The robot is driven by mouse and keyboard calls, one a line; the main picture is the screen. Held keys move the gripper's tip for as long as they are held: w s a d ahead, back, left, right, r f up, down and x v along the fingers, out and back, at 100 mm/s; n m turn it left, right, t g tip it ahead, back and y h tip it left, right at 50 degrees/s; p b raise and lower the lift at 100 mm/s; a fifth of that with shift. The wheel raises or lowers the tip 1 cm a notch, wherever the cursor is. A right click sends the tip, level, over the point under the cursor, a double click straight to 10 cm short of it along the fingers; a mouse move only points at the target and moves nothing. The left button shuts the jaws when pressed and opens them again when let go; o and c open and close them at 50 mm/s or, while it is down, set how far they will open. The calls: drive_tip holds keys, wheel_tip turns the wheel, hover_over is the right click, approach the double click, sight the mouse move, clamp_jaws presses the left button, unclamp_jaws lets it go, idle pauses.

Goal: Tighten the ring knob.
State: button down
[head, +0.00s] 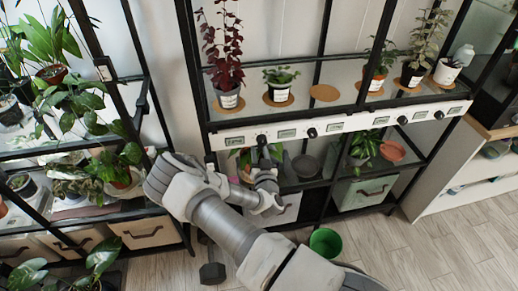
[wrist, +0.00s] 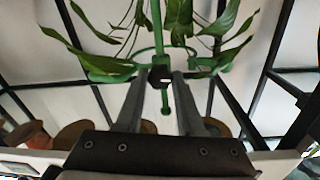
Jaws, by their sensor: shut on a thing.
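The ring knob (wrist: 161,73) is a small dark piece at the green stake, between my fingertips in the wrist view. My gripper (wrist: 161,79) is shut on it, and the fingers hide most of it. A green support ring (wrist: 226,60) runs around the stems of a leafy plant (wrist: 232,28). The green stake (wrist: 157,25) passes up through the leaves. In the head view my gripper (head: 265,157) reaches in at the plant (head: 276,153) just below the white rail. The knob and ring cannot be made out there. The knob's tightness cannot be told.
The white rail (head: 350,122) with black knobs and small displays crosses just above my gripper. Potted plants stand on the shelf above it. A dark bowl (head: 306,166) sits to the right of my gripper. A green bucket (head: 326,242) stands on the floor. Another plant rack is at left.

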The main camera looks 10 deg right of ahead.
drive_tip(key=m+p, duration=0.3)
drive_tip(key=shift+r, duration=0.2)
drive_tip(key=m+p, duration=0.3)
drive_tip(key=m, duration=0.1)
drive_tip(key=m+p, duration=0.2)
drive_tip(key=m, duration=0.1)
drive_tip(key=shift+m+g, duration=0.3)
drive_tip(key=m+p, duration=0.2)
drive_tip(key=m, duration=0.1)
drive_tip(key=shift+y, duration=0.3)
drive_tip(key=m+p, duration=0.2)
drive_tip(key=m, duration=0.1)
drive_tip(key=shift+m, duration=0.4)
drive_tip(key=m+p, duration=0.1)
drive_tip(key=m, duration=0.2)
drive_tip(key=shift+f+y+p, duration=0.1)
drive_tip(key=shift+y+p, duration=0.25)
drive_tip(key=shift+y, duration=0.05)
drive_tip(key=m+p, duration=0.1)
drive_tip(key=m, duration=0.2)
drive_tip(key=shift+d+m, duration=0.1)
drive_tip(key=shift+m, duration=0.3)
drive_tip(key=m+p, duration=0.1)
drive_tip(key=m, duration=0.3)
drive_tip(key=shift+f+y, duration=0.1)
drive_tip(key=shift+y, duration=0.2)
